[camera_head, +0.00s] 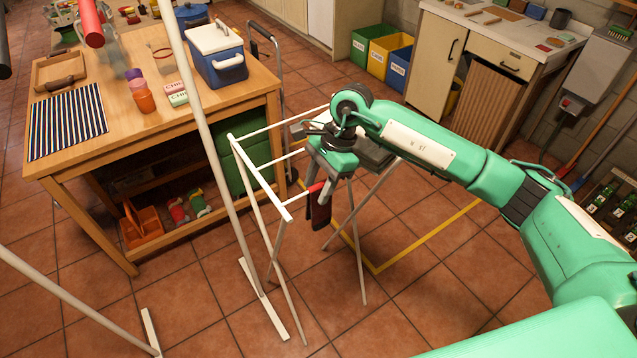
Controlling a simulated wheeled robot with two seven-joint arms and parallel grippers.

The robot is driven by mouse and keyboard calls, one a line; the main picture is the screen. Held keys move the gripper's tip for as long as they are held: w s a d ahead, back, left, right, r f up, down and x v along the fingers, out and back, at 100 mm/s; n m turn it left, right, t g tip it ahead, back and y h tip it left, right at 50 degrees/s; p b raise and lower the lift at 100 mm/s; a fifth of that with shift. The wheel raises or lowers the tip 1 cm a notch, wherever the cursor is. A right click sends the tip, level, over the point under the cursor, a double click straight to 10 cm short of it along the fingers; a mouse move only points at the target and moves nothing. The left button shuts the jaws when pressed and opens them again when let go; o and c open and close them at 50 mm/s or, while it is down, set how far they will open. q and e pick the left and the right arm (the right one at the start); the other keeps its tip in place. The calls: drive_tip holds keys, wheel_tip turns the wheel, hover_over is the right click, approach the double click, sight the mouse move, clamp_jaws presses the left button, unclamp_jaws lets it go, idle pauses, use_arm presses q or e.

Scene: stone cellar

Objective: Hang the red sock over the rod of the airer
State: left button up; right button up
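The airer (260,178) is a white rack with several rods and thin crossed legs, standing on the floor right of the wooden table. My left gripper is not in view.
A tall white pole (205,125) with a floor foot stands close left of the airer. The wooden table (120,128) holds a blue cooler (218,62), cups and a striped mat (68,122). Coloured bins (383,55) stand behind. Floor right of the airer is clear.

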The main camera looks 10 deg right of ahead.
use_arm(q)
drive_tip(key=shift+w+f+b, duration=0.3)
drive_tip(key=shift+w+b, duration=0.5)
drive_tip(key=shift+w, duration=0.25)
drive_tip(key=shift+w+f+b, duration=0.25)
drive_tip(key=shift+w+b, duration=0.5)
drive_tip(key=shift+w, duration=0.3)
use_arm(e)
drive_tip(key=v, duration=1.4)
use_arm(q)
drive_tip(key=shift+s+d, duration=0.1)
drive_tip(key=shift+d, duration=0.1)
use_arm(e)
drive_tip(key=shift+a, duration=0.1)
